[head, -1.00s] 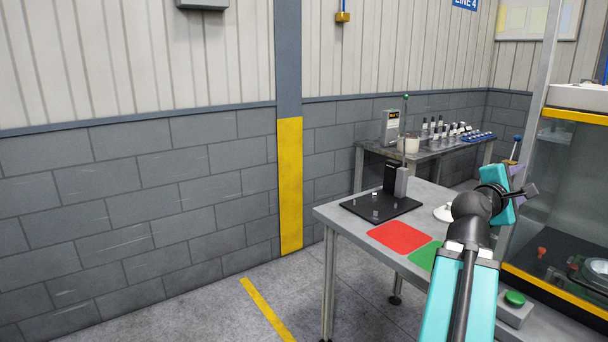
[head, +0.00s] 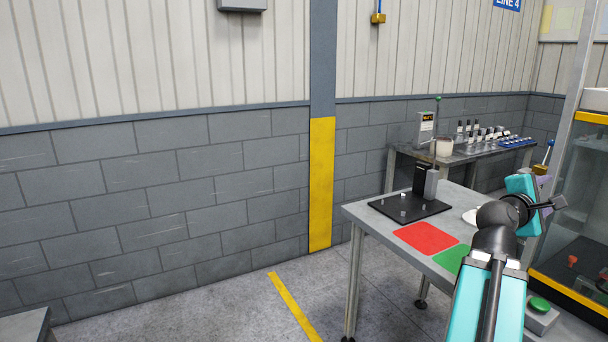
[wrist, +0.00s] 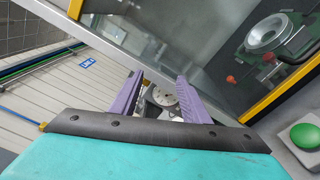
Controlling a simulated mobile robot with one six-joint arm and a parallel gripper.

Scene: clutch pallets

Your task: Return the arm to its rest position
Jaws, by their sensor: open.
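My arm reaches up from the lower right of the head view, over the right part of the grey table (head: 372,216). My gripper (wrist: 160,88) shows in the wrist view with its two purple fingers apart. A round pale dial-like thing shows in the gap beyond the fingers, and I see nothing held. In the head view the gripper (head: 552,203) is mostly hidden behind the wrist joint.
A red mat (head: 426,238) and a green mat (head: 452,257) lie on the table beside a black plate fixture (head: 392,208). A yellow-framed glass enclosure (head: 588,190) stands close on the right. A green button (wrist: 305,136) sits near it. Open floor lies left.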

